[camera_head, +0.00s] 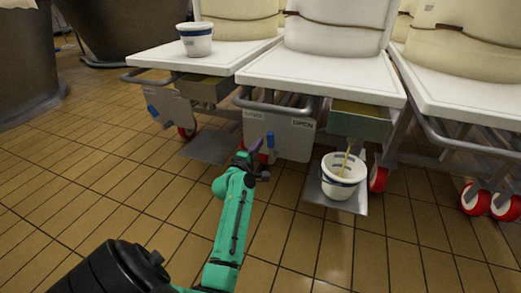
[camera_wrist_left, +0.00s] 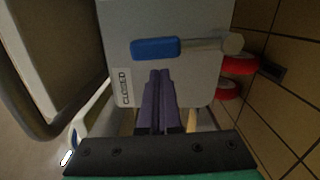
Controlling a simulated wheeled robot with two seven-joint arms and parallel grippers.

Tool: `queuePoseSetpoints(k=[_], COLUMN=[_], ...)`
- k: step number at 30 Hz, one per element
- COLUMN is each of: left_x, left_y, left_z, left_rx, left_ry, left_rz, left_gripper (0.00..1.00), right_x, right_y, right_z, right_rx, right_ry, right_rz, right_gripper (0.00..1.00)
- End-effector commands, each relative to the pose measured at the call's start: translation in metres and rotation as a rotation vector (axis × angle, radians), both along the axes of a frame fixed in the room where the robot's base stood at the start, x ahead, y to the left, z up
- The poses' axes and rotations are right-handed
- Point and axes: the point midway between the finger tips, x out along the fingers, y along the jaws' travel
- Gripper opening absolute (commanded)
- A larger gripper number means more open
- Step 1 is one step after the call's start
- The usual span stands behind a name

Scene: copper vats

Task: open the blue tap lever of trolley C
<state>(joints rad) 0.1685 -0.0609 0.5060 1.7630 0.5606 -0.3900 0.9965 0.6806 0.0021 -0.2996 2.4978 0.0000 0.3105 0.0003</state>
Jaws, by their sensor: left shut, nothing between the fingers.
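The blue tap lever (camera_head: 270,140) is on the grey front panel (camera_head: 292,137) of the middle trolley, standing upright between the labels CLOSED at left and OPEN at right. In the left wrist view the lever's blue grip (camera_wrist_left: 155,48) lies across the picture, with its pale shaft and pivot (camera_wrist_left: 232,43) at right. My left gripper (camera_head: 257,146) is shut and empty, just on the CLOSED side of the lever. Its purple fingers (camera_wrist_left: 159,75) end close below the grip in the wrist view; I cannot tell whether they touch. No letter C is readable. My right gripper is out of view.
A thin yellow stream (camera_head: 345,160) runs from the trolley's trough into a white bucket (camera_head: 341,185) on a low plate. Another white bucket (camera_head: 196,45) stands on the left trolley's white top (camera_head: 160,58). Red wheels (camera_head: 377,178) stand beside the plate. The tiled floor in front is clear.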

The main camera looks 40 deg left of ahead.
Motion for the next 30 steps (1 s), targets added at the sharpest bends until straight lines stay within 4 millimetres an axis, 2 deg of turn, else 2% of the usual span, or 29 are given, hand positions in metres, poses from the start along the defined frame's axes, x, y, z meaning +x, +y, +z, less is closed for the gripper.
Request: queuePoseSetpoints(k=[3,14,30], left_x=[0.003,0.003,0.006], left_y=[-0.006,-0.007,-0.014], left_z=[0.000,0.002,0.005], left_rx=[-0.001,0.003,0.079], left_ry=[0.000,0.002,0.030], left_rz=[0.000,0.000,-0.001], left_gripper=[0.00,0.00,0.00], right_x=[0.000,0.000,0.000], right_y=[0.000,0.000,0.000], right_z=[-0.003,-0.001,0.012], right_rx=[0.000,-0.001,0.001], right_ry=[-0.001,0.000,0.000], right_rz=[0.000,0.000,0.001], right_gripper=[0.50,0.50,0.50])
